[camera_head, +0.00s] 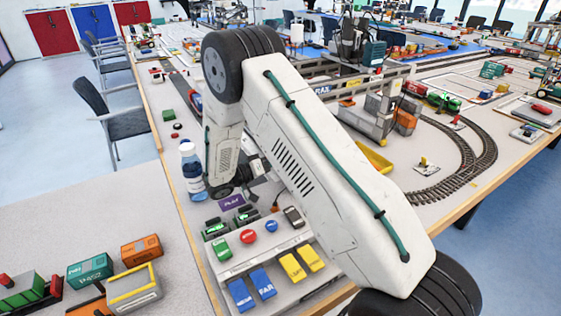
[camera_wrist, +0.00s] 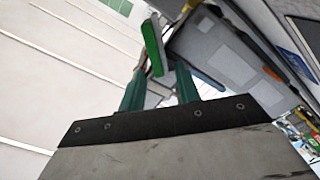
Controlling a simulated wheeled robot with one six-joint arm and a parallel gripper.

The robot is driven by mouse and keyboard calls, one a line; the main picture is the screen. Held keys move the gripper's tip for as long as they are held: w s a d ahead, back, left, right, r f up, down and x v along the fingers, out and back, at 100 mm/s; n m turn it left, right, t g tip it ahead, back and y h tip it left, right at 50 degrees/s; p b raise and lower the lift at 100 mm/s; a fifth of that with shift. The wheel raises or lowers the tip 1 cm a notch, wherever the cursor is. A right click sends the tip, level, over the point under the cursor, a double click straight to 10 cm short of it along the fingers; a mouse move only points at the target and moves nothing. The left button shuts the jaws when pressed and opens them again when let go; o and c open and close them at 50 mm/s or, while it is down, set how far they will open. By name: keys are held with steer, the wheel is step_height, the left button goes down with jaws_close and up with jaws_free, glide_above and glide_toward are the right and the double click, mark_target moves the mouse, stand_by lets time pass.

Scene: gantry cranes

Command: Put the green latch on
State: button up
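In the head view a green latch (camera_head: 222,249) sits at the left end of a row of controls on the light panel. My gripper is mostly hidden behind my arm there. In the wrist view the two dark green fingers of my gripper (camera_wrist: 162,70) stand apart. A bright green upright piece (camera_wrist: 152,47) shows between and beyond the fingertips. I cannot tell whether it is the latch or whether a finger touches it.
A red button (camera_head: 248,236) and a blue button (camera_head: 271,226) are beside the latch. Blue latches (camera_head: 263,283) and yellow latches (camera_head: 293,266) are on the near edge. A bottle (camera_head: 192,170) stands left of my arm. A grey panel (camera_wrist: 225,65) fills the wrist view's right.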

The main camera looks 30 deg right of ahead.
steer(key=shift+d, duration=0.45)
steer(key=shift+c, duration=0.3)
jaws_close()
steer(key=shift+w, duration=0.1)
steer(key=n, duration=0.1)
steer(key=w+f+n, duration=0.1)
steer(key=n, duration=0.2)
steer(key=shift+w+f, duration=0.25)
steer(key=shift+f, duration=0.15)
steer(key=shift+w+f+n, duration=0.2)
steer(key=shift+f+n, duration=0.4)
steer(key=shift+n, duration=0.65)
steer(key=shift+w+f+n, duration=0.2)
steer(key=shift+f+n, duration=0.35)
steer(key=shift+n, duration=0.7)
steer(key=shift+o, duration=0.3)
jaws_free()
steer(key=shift+f, duration=0.1)
